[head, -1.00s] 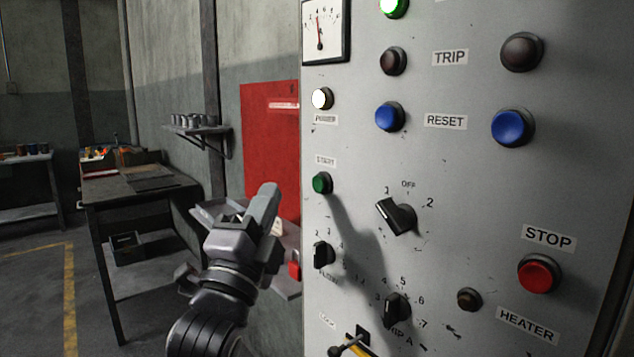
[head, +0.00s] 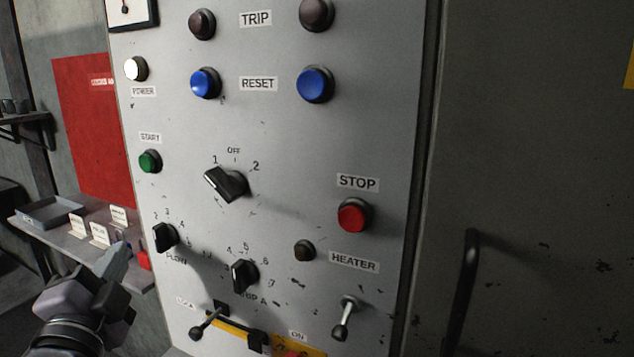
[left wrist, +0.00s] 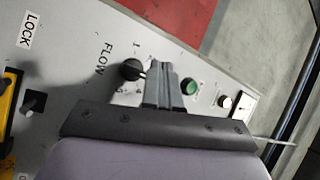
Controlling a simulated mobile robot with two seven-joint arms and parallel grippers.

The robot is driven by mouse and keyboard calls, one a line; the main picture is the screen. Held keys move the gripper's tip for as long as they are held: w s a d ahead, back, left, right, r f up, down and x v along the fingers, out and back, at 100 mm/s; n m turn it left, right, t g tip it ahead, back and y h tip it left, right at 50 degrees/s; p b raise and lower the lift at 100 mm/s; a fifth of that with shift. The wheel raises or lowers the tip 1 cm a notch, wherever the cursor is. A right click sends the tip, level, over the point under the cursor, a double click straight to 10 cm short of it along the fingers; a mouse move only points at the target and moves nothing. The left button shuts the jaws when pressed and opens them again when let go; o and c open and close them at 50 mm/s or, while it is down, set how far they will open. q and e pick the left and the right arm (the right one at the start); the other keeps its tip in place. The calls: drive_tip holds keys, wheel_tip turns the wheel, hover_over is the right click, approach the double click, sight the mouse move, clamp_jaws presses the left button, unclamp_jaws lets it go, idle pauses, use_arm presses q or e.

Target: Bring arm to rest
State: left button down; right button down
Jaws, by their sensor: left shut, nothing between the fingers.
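My left gripper (head: 118,262) is at the lower left of the head view, shut and empty. It is in front of the shelf and left of the grey control panel (head: 290,130), apart from the panel's knobs as far as I can see. In the left wrist view its closed fingers (left wrist: 160,75) show against the panel, between the black FLOW knob (left wrist: 132,70) and the green START button (left wrist: 190,87). My right gripper is in neither view.
The panel carries a rotary switch (head: 226,183), blue RESET buttons, a red STOP button (head: 353,215) and toggle levers (head: 342,318) that stick out. A shelf with a grey tray (head: 50,212) and small white cards stands left. A dark door with a handle (head: 468,290) is right.

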use_arm(q)
drive_tip(key=s+d+f+n+g+h, duration=0.15)
drive_tip(key=s+f+g, duration=0.25)
drive_tip(key=f, duration=0.6)
drive_tip(key=s+d+f+n+g+h, duration=0.1)
drive_tip(key=s+f+n+g, duration=0.25)
drive_tip(key=f, duration=0.55)
drive_tip(key=s+d+f+n+g+h, duration=0.1)
drive_tip(key=s+d+f+n+g, duration=0.1)
drive_tip(key=s+f+g, duration=0.35)
drive_tip(key=s+d+f+n+g, duration=0.25)
drive_tip(key=s+f, duration=0.45)
drive_tip(key=s, duration=0.4)
drive_tip(key=w+d+f+t+h, duration=0.2)
drive_tip(key=w+f+t, duration=0.4)
drive_tip(key=f, duration=0.3)
drive_tip(key=shift+w, duration=0.35)
drive_tip(key=shift+f, duration=0.1)
